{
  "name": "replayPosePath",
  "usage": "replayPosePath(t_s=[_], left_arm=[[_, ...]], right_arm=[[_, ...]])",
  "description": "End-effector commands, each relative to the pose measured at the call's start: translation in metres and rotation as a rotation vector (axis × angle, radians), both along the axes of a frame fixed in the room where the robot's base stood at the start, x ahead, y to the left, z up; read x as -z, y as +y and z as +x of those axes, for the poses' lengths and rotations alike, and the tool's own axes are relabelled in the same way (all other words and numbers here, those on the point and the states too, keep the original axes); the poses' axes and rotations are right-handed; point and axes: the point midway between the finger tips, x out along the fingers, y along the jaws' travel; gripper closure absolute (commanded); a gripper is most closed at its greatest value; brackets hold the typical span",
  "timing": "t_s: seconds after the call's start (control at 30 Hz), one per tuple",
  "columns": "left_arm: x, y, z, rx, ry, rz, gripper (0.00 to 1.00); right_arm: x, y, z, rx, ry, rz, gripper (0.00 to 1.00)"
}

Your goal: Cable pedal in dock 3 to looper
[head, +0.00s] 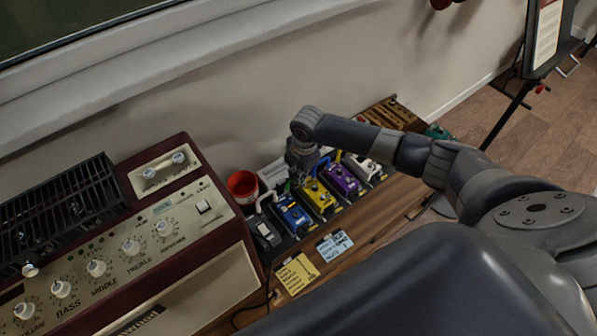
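A row of pedals stands on a dark board on the wooden bench. From left to right are a grey-black pedal (265,231), a blue pedal (292,214), a yellow pedal (319,199), a purple pedal (343,181) and a white pedal (361,166). Dock numbers and which unit is the looper cannot be read. Short patch cables show behind the row: a white cable (264,199), a blue cable (322,164) and a yellow cable (338,157). My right gripper (299,180) points down behind the blue and yellow pedals; its fingertips are too small to judge. My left gripper is out of view.
A maroon amplifier (150,262) with a black slotted unit (62,212) on top stands at left. A red cup (242,184) sits behind the row. Yellow (296,273) and blue (334,246) notes lie in front. A wooden block (393,112) is at the far end.

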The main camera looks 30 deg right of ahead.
Motion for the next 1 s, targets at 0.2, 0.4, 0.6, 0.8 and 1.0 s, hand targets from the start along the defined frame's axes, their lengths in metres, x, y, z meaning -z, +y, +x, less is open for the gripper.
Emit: replayPosePath(t_s=[0.2,0.4,0.6,0.8,1.0], left_arm=[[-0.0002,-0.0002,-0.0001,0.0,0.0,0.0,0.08],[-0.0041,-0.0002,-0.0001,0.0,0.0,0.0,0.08],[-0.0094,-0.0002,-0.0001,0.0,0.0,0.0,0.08],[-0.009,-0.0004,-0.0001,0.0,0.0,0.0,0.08],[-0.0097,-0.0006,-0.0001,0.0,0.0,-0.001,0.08]], right_arm=[[0.0002,0.0003,-0.0001,0.0,0.0,0.0,1.0],[-0.0022,0.0003,-0.0001,0.0,0.0,0.0,1.0],[-0.0045,0.0001,-0.0001,0.001,0.0,0.0,1.0],[-0.0038,0.0001,-0.0001,0.0,0.0,0.0,1.0],[-0.0042,0.0001,-0.0002,0.001,0.0,0.0,1.0]])
